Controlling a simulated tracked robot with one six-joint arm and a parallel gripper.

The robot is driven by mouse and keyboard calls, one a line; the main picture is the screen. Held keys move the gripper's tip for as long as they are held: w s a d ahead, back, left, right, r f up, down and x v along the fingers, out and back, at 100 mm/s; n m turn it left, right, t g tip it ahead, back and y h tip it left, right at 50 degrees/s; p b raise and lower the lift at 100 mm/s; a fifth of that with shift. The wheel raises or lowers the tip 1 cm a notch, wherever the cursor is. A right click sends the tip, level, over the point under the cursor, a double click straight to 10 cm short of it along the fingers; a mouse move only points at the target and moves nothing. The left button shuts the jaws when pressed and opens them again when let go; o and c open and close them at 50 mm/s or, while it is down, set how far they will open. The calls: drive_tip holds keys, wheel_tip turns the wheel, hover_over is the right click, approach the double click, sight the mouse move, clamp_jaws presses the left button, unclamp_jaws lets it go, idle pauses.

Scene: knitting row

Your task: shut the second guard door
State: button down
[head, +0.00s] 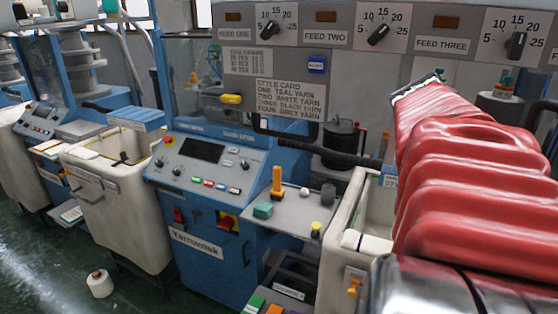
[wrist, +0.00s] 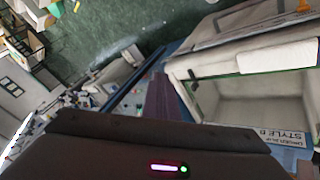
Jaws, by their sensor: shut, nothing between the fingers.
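A clear guard panel in a blue frame (head: 190,78) stands above the blue control cabinet in the head view. A black bent bar handle (head: 320,154) runs to the right below the feed panel. I cannot tell for certain which part is the second guard door or how far it stands open. My red-sleeved arm covers the right of the head view and hides what lies behind it. My gripper's dark fingers (wrist: 164,98) show in the wrist view, closed together and empty, left of a pale bin. I see no contact with a door.
The blue control cabinet (head: 205,222) and a grey shelf (head: 290,218) with small items stand in the middle. Pale bins stand left (head: 120,215) and right (head: 342,232); an open one shows in the wrist view (wrist: 250,92). A yarn cone (head: 100,284) stands on the green floor.

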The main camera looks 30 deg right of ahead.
drive_tip(key=shift+x, duration=1.95)
drive_tip(key=shift+s, duration=0.1)
drive_tip(key=shift+s, duration=0.1)
